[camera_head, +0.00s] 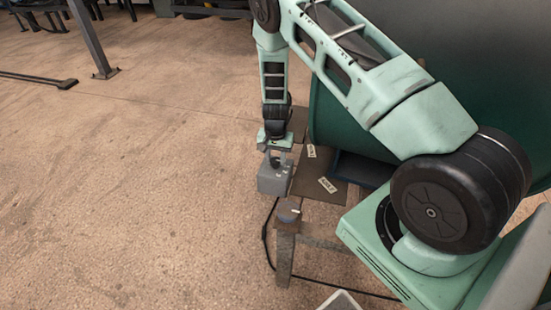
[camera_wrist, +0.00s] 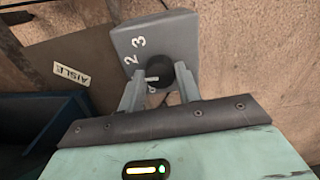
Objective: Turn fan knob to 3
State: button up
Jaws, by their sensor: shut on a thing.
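The grey fan control box (camera_head: 272,181) hangs at the edge of the brown table, below my gripper (camera_head: 275,160). In the wrist view the box (camera_wrist: 182,35) shows a white 2 and 3 on its face. The dark round fan knob (camera_wrist: 162,66) sits between the two fingers of my gripper (camera_wrist: 161,80), which is shut on it. A short white mark on the knob points left in this view, nearer the 2 than the 3. Another small marking between the fingers is partly hidden and I cannot read it. In the head view the knob is too small to make out.
A brown table top (camera_head: 331,164) with white labels lies right of the box; an AISLE label (camera_wrist: 72,76) shows in the wrist view. A dark blue bin (camera_wrist: 40,128) is at left there. A large dark green drum (camera_head: 360,130) stands behind my arm. Open floor lies left.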

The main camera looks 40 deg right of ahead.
aim_at(276, 160)
jog(key=m, duration=0.5)
jog(key=shift+m, duration=0.3)
jog(key=m, duration=0.5)
jog(key=shift+r+p, duration=0.1)
jog(key=shift+p, duration=0.2)
jog(key=shift+m, duration=0.3)
jog(key=o, duration=1)
notch_tip(276, 160, up, 17)
jog(key=shift+r, duration=0.15)
